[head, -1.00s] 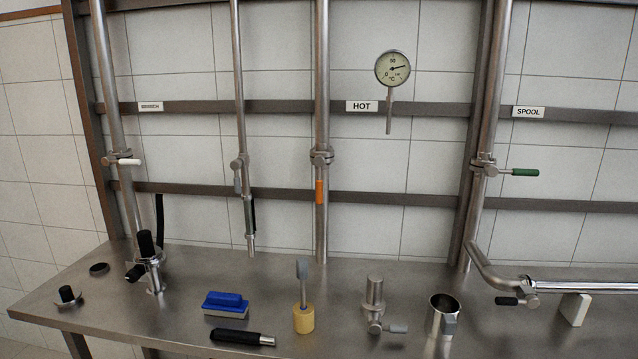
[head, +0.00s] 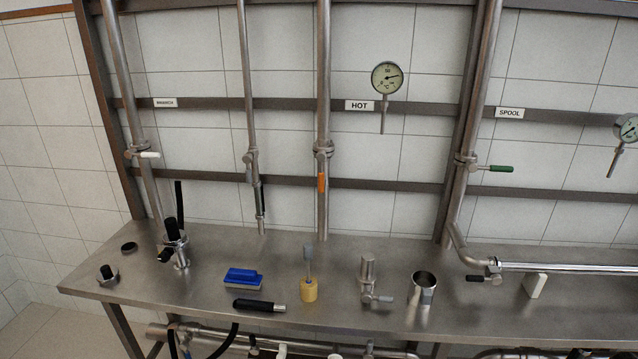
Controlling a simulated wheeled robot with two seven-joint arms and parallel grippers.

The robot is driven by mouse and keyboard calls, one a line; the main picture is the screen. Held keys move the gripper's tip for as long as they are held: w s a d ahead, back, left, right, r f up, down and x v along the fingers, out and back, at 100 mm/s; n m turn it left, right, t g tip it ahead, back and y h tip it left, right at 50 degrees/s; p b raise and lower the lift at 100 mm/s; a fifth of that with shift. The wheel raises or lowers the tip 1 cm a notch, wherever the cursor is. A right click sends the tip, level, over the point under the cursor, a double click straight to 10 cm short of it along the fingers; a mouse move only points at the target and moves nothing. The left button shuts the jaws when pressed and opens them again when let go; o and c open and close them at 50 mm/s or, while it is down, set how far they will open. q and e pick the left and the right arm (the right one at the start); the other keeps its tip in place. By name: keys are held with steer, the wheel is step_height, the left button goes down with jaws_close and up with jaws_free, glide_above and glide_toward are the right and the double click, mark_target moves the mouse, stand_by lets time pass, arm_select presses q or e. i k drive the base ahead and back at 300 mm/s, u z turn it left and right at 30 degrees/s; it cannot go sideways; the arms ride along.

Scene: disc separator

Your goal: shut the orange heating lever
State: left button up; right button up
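The orange heating lever (head: 322,182) hangs straight down along the vertical pipe left of the HOT label (head: 359,105). It joins a valve (head: 323,150) on that pipe, which runs down to the steel table (head: 400,250). A round temperature gauge (head: 387,78) is on the wall to the right of the label, its needle pointing to the right. Neither of my grippers shows in the head view.
A white lever (head: 148,155) is at the left pipe and a green lever (head: 502,169) at the right pipe.

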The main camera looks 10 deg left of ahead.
mark_target(321, 156)
steer(key=z, duration=0.75)
steer(key=i, duration=1.25)
steer(key=u, duration=0.65)
